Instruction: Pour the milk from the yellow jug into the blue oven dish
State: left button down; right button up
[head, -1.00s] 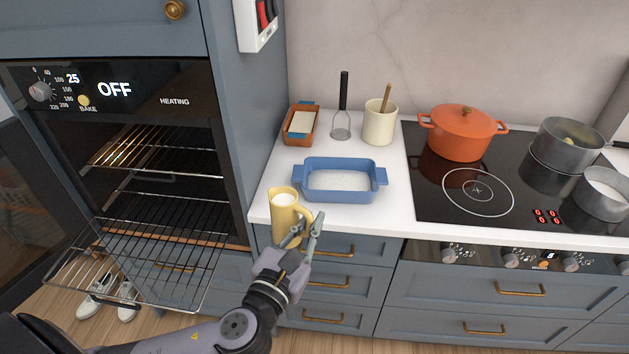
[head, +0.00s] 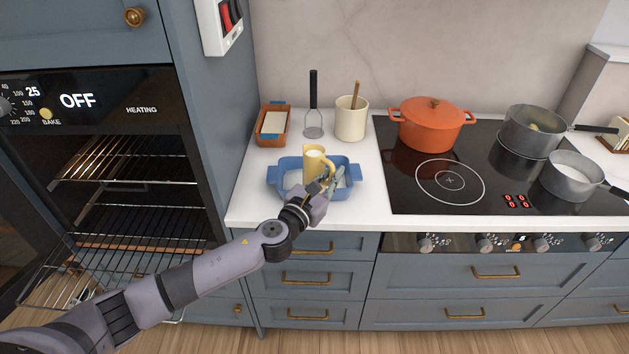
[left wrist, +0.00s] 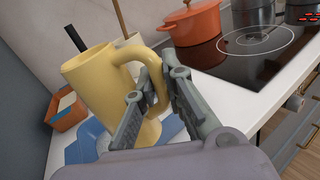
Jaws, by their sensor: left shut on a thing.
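The yellow jug (head: 314,167) is upright in the head view, with white milk showing at its mouth. It appears over the blue oven dish (head: 275,182), hiding part of the dish's middle. My left gripper (head: 331,181) is shut on the jug's handle, at the jug's right side. In the left wrist view the jug (left wrist: 92,90) fills the left part, and my gripper's fingers (left wrist: 153,92) are around its handle. The blue dish (left wrist: 82,150) shows behind and below the jug. White shows inside the dish in the head view. My right gripper is not in view.
Behind the dish stand an orange-brown tray (head: 266,137), a masher (head: 313,115) and a cream crock (head: 351,122). To the right, the hob (head: 397,180) holds an orange pot (head: 432,128) and two grey pans. The oven at left is open, with a rack (head: 80,262) pulled out.

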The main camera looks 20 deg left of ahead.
pick_arm(q)
jog(key=shift+m+h, duration=0.4)
jog(key=shift+h, duration=0.2)
jog(key=w, duration=0.4)
jog(key=w+f, duration=0.1)
jog(key=shift+w+d, duration=0.15)
jog(key=shift+w, duration=0.25)
jog(key=shift+w+f+h+b, duration=0.15)
jog(key=shift+w+f+b, duration=0.3)
jog(key=shift+f+b, duration=0.3)
jog(key=shift+w+f+h+b, duration=0.15)
jog(key=shift+w+f+b, duration=0.25)
jog(key=shift+f+b, duration=0.35)
jog(key=shift+r, duration=0.1)
